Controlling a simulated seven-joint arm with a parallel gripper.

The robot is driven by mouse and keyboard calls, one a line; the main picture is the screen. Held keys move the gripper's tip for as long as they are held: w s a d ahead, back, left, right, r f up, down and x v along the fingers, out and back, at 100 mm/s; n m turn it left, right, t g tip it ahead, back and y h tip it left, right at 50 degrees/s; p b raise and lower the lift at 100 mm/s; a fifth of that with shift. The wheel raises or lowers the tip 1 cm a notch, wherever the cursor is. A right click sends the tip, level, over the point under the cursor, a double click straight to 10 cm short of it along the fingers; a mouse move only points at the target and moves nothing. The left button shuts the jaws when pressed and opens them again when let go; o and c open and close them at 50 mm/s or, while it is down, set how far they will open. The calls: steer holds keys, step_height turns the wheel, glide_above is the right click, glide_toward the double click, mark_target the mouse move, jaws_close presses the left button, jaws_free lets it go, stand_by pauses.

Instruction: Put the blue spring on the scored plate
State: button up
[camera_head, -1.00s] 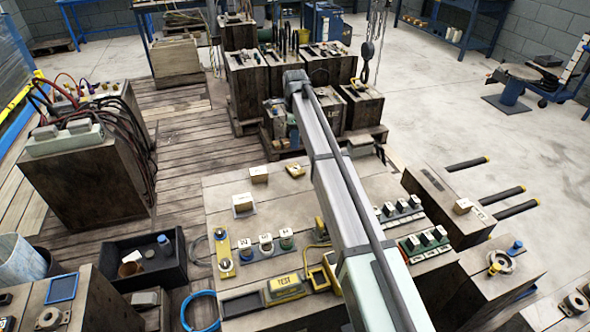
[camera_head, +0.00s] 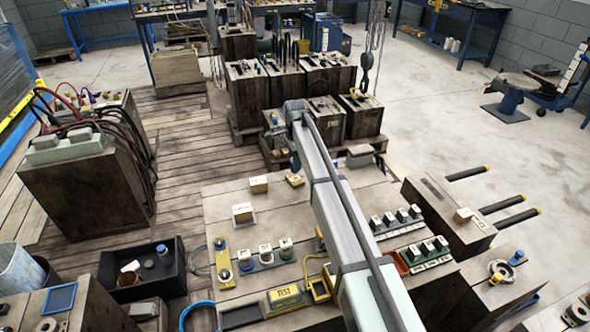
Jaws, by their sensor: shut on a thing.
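My arm reaches from the bottom edge up over the bench. My gripper (camera_head: 294,152) hangs below its far end, above the bench's far left part, largely hidden by the arm. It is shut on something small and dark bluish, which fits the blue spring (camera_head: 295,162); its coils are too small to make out. A tan block (camera_head: 294,180) lies on the bench just below it in the picture. I cannot surely pick out the scored plate; a dark blue-framed plate (camera_head: 60,298) lies on the crate at bottom left.
On the bench (camera_head: 350,205) stand white-topped pieces in a row (camera_head: 265,252), dark blocks on green strips (camera_head: 428,246) and a yellow TEST box (camera_head: 284,296). A black bin (camera_head: 120,290) is at left. Wooden crates with tools (camera_head: 245,100) stand behind. The bench's far middle is mostly clear.

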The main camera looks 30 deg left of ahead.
steer(key=shift+f, duration=1.85)
steer(key=shift+f, duration=0.1)
steer(key=o, duration=1.1)
steer(key=shift+c, duration=0.2)
step_height(320, 180, up, 12)
steer(key=shift+r, duration=0.15)
steer(key=shift+d, duration=0.1)
